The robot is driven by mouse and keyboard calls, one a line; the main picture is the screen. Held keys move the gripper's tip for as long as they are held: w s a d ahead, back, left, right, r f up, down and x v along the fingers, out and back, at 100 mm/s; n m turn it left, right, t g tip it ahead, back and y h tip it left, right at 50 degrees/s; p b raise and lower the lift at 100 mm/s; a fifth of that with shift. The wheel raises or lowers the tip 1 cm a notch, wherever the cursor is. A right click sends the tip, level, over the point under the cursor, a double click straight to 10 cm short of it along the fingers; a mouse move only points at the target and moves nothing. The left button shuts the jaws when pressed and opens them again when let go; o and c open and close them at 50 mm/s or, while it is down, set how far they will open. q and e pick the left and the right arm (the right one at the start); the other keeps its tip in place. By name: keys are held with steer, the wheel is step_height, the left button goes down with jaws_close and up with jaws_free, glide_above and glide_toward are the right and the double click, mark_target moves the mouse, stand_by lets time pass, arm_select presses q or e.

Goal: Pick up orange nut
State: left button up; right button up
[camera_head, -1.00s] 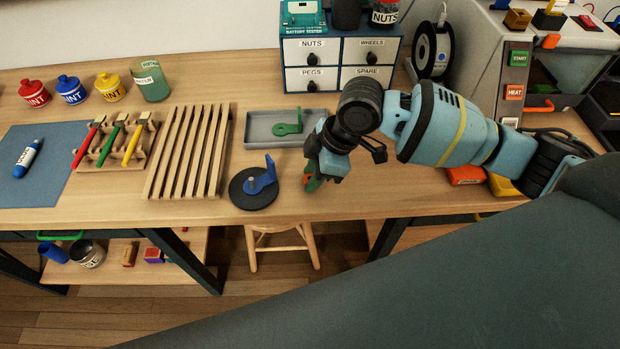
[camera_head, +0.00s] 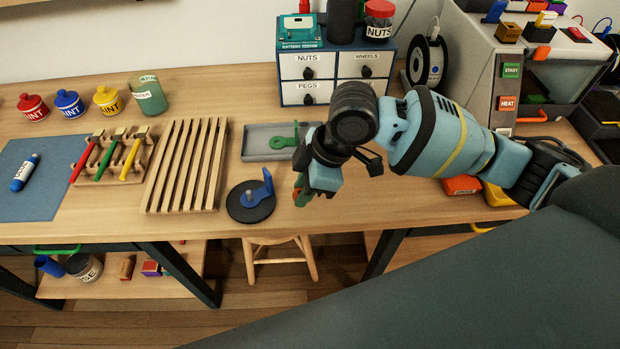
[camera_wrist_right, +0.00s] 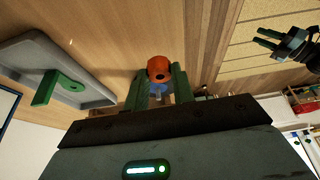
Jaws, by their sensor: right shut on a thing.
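Wood surface shows beyond the nut. In the head view my right gripper (camera_head: 300,190) points down near the table's front edge, to the right of the black disc with a blue upright (camera_head: 250,202); the nut is mostly hidden there.
A grey tray (camera_head: 255,143) with a green part (camera_head: 281,141) lies behind the gripper. A slatted wooden rack (camera_head: 186,165) stands left of the disc. The drawer cabinet (camera_head: 333,75) is at the back, the printer (camera_head: 505,60) at the right. A stool (camera_head: 280,240) stands below the table edge.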

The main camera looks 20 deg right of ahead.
arm_select(q)
steer(key=shift+w+r+p, duration=0.15)
steer(key=shift+r+p, duration=0.2)
steer(key=shift+r, duration=0.05)
arm_select(e)
steer(key=s+a+r, duration=0.1)
steer(key=s+a, duration=0.7)
steer(key=s, duration=0.1)
steer(key=shift+s+a+r, duration=0.15)
steer(key=shift+s+a, duration=0.05)
steer(key=shift+s, duration=0.15)
arm_select(q)
steer(key=shift+w, duration=0.1)
arm_select(e)
steer(key=shift+w+d, duration=0.1)
